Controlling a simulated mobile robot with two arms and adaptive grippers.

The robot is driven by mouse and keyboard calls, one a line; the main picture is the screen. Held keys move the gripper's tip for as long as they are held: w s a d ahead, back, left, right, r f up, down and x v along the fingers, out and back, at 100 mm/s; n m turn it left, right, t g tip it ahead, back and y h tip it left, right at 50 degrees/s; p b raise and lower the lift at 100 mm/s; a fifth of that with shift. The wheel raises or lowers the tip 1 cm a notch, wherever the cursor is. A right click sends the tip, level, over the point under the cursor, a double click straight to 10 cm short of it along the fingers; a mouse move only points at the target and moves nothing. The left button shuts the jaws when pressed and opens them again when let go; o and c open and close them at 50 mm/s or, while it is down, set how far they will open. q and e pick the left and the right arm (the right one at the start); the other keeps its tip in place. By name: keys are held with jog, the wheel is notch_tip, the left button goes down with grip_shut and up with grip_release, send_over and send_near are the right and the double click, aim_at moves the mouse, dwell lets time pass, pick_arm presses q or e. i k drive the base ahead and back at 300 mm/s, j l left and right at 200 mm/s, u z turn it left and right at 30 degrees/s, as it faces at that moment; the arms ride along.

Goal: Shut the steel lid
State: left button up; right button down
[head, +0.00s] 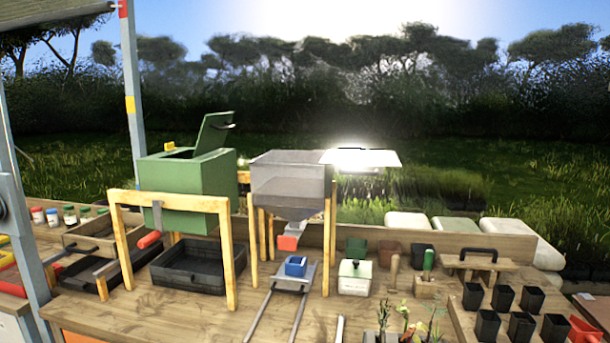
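A grey steel hopper (291,178) stands in a wooden frame near the middle of the bench. A flat, brightly lit panel (360,157), which looks like the steel lid, sticks out level from the hopper's top right edge. Glare washes out its surface and hides any hinge. The hopper's top looks open. To its left, a green hopper (188,195) has its green lid (215,133) tilted up. Neither of my grippers is in view.
A black tray (188,285) sits under the green hopper. A blue block (296,265) is on rails (292,284) below the steel hopper. Black pots (503,298), a handled wooden board (478,260) and a cream box (355,278) stand at the right.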

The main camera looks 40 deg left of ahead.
aim_at(347, 162)
jog(key=k+j+u, duration=0.1)
jog(key=u, duration=0.65)
